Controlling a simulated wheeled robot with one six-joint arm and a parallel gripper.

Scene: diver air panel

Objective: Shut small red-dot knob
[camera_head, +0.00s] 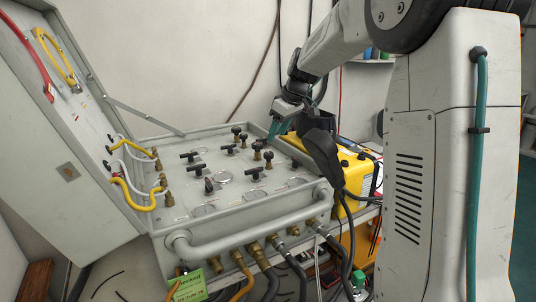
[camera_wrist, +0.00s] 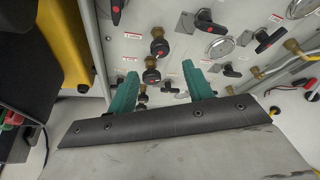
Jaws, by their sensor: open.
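The grey panel (camera_head: 200,214) carries several black knobs and handles. In the wrist view, a round black knob with a red dot (camera_wrist: 151,76) on a brass stem shows between my fingertips in the picture. Another round red-dot knob (camera_wrist: 158,47) is just above it. Bar-shaped black handles with red dots, such as one on the right (camera_wrist: 265,38), stand around. I cannot tell which knob the task means. My gripper (camera_wrist: 160,70) has its two teal fingers apart and empty. In the head view my gripper (camera_head: 274,131) hangs over the panel's back right part, near the round knobs (camera_head: 257,146).
The open lid (camera_head: 60,140) stands at the left with yellow and white hoses. A grey bar (camera_head: 250,232) crosses the panel front, with hoses below. A yellow case (camera_head: 352,178) stands close to the panel's right side.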

